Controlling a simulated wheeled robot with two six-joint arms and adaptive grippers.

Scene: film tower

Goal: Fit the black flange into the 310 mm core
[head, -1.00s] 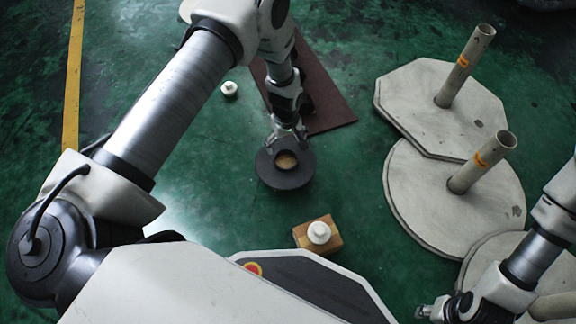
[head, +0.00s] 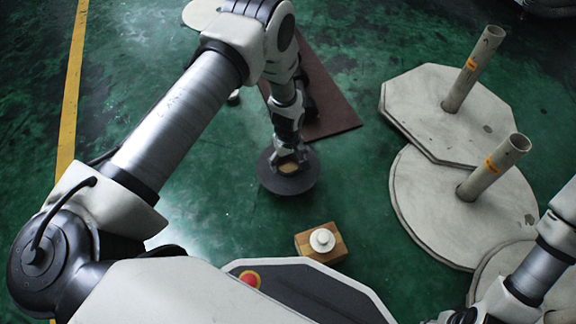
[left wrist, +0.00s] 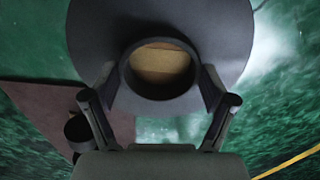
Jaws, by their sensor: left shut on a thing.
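The black flange is a dark wide disc (head: 270,182) with a raised round collar. In the left wrist view the disc (left wrist: 225,40) fills the upper middle. My left gripper (head: 288,158) is shut on it, with its fingers on either side of the collar (left wrist: 160,95). Something tan shows inside the collar; I cannot tell what. Pale tubes with orange bands stand on flat bases at the right: one at the back (head: 473,70) and one nearer (head: 494,167). I cannot read which is the 310 mm core. My right gripper (head: 450,317) is barely visible at the bottom edge.
A wooden block (head: 335,250) with a white round piece (head: 322,240) stands in front of the flange. A brown mat (head: 325,90) with dark parts on it lies behind. Another base (head: 495,265) shows at lower right. Green floor is clear between flange and bases.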

